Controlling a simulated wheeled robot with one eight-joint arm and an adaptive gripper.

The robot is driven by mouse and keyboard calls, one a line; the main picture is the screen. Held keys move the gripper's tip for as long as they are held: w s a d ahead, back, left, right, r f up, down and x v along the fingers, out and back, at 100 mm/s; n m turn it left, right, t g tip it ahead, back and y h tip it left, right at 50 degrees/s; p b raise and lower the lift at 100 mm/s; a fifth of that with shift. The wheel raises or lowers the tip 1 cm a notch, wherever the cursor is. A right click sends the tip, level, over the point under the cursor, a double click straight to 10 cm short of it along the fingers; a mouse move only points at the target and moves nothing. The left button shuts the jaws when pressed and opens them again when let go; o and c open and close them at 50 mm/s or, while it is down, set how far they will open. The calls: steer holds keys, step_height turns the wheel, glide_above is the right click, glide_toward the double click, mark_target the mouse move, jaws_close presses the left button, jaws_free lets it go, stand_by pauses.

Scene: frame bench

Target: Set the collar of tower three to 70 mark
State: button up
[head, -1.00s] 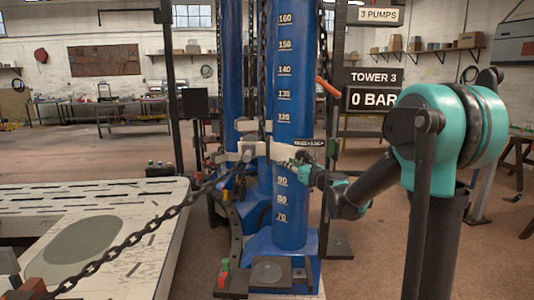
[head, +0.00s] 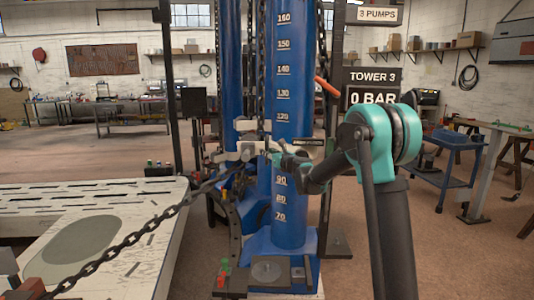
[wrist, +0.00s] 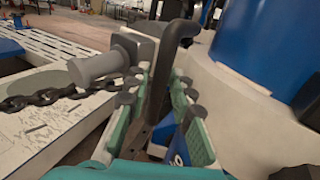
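The tall blue tower (head: 292,100) carries white marks from 160 down to 70. The white collar (head: 229,157) sits around it between the 90 and 120 marks, covering the marks there. In the wrist view the collar (wrist: 245,115) is the pale curved band at right. My gripper (head: 277,158) is at the collar's front. In the wrist view its teal fingers (wrist: 155,95) are apart, with a dark bent handle (wrist: 168,60) standing between or just beyond them. I cannot tell whether they touch it. A grey knob (wrist: 98,67) on a block is left of the handle.
A chain (head: 130,240) runs from the collar area down to the lower left, past a pale slotted bench (head: 165,215). A small red and green control (head: 225,272) stands at the tower's foot.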

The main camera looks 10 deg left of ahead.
steer(key=shift+w+a, duration=0.15)
jaws_close()
steer(key=shift+f, duration=0.1)
stand_by(0.3)
